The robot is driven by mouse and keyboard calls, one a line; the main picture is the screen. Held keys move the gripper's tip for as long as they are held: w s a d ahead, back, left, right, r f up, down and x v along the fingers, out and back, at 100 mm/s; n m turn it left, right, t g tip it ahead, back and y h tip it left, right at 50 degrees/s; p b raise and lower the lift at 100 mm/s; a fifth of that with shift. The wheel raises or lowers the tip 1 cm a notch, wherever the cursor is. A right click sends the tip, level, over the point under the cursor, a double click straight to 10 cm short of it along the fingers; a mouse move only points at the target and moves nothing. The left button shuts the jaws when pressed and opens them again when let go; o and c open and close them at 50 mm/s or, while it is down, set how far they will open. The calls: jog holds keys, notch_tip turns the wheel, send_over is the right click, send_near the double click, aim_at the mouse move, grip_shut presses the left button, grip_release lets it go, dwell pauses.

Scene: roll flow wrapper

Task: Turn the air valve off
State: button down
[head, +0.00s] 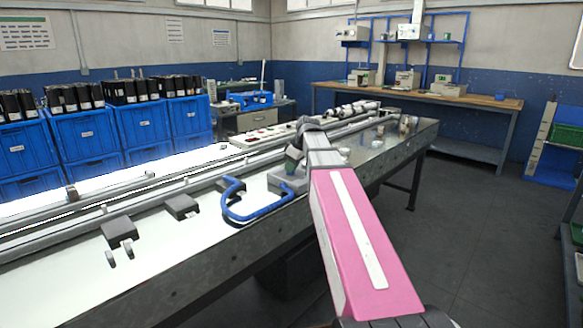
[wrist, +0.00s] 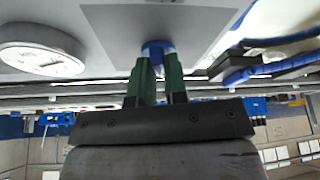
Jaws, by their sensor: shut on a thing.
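My gripper (head: 294,163) is over a grey block (head: 285,184) near the front edge of the long machine bench, below the end of my pink arm link. In the wrist view its two green fingers (wrist: 159,66) are closed on a small blue piece (wrist: 157,48), which looks like the air valve's handle. The piece stands against a flat grey surface (wrist: 150,20). Most of the valve is hidden by the fingers in the wrist view and by my gripper in the head view. I cannot tell the handle's exact angle.
A blue bent tube (head: 235,207) lies left of the grey block. Dark brackets (head: 119,231) sit further left on the bench. A round pale disc (wrist: 40,50) is beside the gripper in the wrist view. Rails (head: 100,211) run along the bench. Open floor (head: 480,230) lies right.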

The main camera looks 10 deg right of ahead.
jog(key=shift+f+n+g+y, duration=0.1)
jog(key=shift+n+g+y, duration=0.25)
jog(key=shift+n, duration=1.25)
jog(key=c, duration=1.1)
grip_release()
jog(key=shift+a+g, duration=0.1)
jog(key=shift+g, duration=0.15)
jog(key=shift+c, duration=0.2)
jog(key=v, duration=1)
jog(key=shift+r, duration=0.4)
